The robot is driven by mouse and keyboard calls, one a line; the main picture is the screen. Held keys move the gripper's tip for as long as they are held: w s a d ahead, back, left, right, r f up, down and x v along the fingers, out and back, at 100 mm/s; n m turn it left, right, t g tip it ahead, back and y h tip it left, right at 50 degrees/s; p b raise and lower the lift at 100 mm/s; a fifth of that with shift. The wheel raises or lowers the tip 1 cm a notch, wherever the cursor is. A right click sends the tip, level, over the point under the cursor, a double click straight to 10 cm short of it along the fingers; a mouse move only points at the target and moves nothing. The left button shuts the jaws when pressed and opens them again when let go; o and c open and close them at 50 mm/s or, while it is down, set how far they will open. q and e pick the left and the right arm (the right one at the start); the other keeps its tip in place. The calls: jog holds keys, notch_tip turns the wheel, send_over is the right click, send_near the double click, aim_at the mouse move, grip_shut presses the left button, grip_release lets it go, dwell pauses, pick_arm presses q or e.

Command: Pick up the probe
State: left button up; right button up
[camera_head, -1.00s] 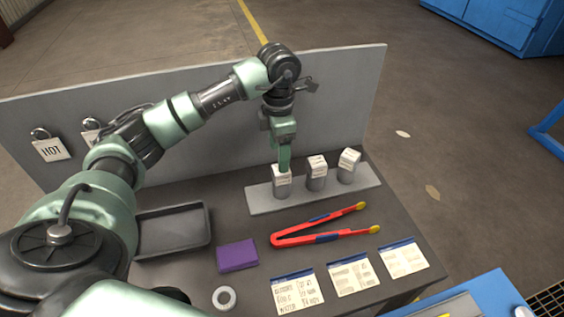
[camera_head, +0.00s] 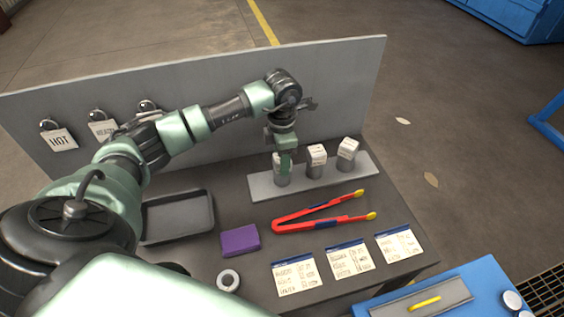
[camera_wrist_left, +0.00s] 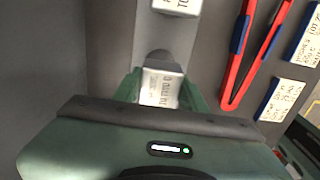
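Three grey cylinders with white labelled blocks on top stand in a row on a light grey strip (camera_head: 262,188): a left one (camera_head: 282,181), a middle one (camera_head: 316,160) and a right, tilted-topped one (camera_head: 347,153). None is marked clearly as the probe. My left gripper (camera_head: 284,164) points down over the left cylinder. In the left wrist view its fingers stand on both sides of that cylinder's white block (camera_wrist_left: 160,90), very close to it. I cannot tell whether they press on it. The right gripper is out of view.
Red tongs (camera_head: 320,213) lie in front of the strip. A purple block (camera_head: 240,240), a dark tray (camera_head: 180,216), a ring (camera_head: 228,281) and label cards (camera_head: 297,275) are on the dark table. A grey panel (camera_head: 220,85) with hanging tags stands behind.

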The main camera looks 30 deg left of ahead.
pick_arm(q)
grip_shut()
jog(key=shift+r, duration=0.15)
